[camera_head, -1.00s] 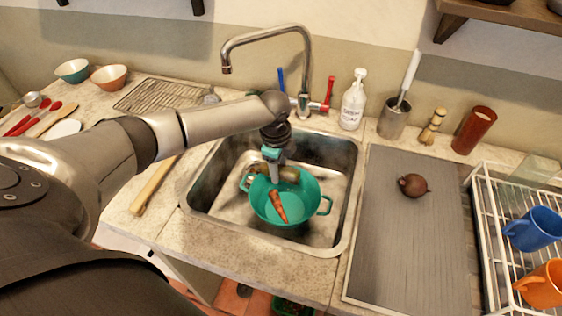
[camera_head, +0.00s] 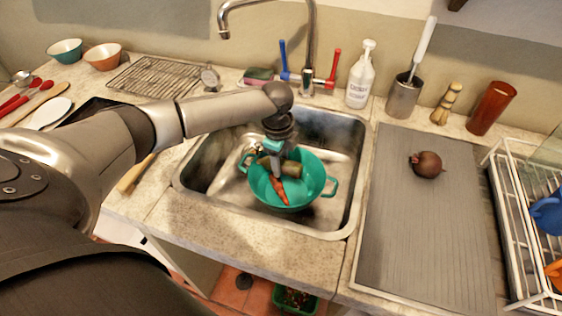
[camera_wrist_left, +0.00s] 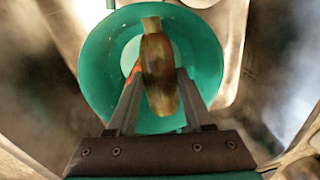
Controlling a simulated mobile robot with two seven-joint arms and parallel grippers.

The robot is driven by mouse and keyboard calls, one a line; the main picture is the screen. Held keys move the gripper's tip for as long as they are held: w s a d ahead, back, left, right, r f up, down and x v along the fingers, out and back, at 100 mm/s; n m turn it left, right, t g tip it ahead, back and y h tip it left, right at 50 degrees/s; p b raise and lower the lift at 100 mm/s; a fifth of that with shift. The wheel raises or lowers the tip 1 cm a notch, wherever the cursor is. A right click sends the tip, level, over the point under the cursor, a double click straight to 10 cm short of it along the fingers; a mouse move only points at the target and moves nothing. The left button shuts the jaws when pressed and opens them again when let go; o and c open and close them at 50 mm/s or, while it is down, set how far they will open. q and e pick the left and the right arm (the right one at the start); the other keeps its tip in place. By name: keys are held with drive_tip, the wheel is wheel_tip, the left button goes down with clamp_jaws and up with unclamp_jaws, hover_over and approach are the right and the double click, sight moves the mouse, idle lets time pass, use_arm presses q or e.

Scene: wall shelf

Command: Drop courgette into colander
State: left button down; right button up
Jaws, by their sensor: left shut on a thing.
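The green colander (camera_head: 312,188) stands in the steel sink. An orange carrot (camera_head: 279,190) lies inside it. My left gripper (camera_head: 274,165) is over the colander, pointing down, shut on the courgette (camera_head: 291,168). The courgette is a dull green-brown and lies across the fingers above the bowl. In the left wrist view the courgette (camera_wrist_left: 158,75) sits between the two fingers, with the colander (camera_wrist_left: 95,70) behind it and a bit of the carrot showing beside a finger. My right gripper does not show.
The tap (camera_head: 312,40) rises behind the sink (camera_head: 345,205). A soap bottle (camera_head: 360,78) and a brush holder (camera_head: 404,97) stand at the back. A dark round vegetable (camera_head: 426,164) lies on the grey draining board (camera_head: 420,235). A dish rack (camera_head: 505,215) is at the right.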

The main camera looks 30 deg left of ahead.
use_arm(q)
drive_tip(key=shift+c, duration=1.1)
unclamp_jaws()
drive_tip(key=shift+r, duration=0.15)
wheel_tip(320, 180, up, 15)
drive_tip(key=s+p, duration=0.1)
drive_tip(key=p, duration=0.3)
drive_tip(key=shift+s+d, duration=0.15)
drive_tip(key=shift+s, duration=0.2)
drive_tip(key=shift+r, duration=0.1)
